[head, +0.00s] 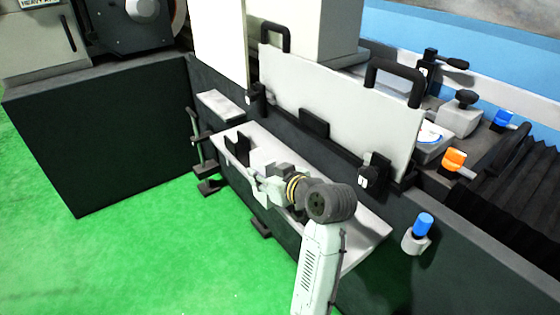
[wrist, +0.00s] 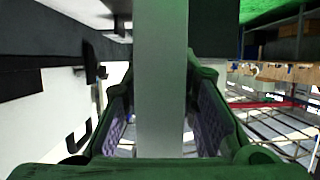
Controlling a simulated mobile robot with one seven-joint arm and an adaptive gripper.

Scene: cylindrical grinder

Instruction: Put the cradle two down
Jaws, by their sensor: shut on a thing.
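My gripper (head: 264,184) is over the pale tray-like shelf (head: 370,228) along the machine's front. In the wrist view my gripper (wrist: 160,115) has its two green fingers with dark pads closed on both sides of a pale grey bar-like piece (wrist: 160,60). This piece may be the cradle; I see no label on it. Its far end runs out of the top of the wrist view. In the head view my wrist and gripper partly hide it. A dark notched block (head: 238,149) stands on the shelf left of my gripper. I cannot tell if the held piece touches the shelf.
A tall white guard panel (head: 340,110) with black handles rises behind the shelf. Black clamps (head: 372,172) line its lower edge. A blue knob (head: 424,224) and an orange knob (head: 455,159) are at right. Bare shelf shows right of my arm; green floor (head: 150,265) is open at left.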

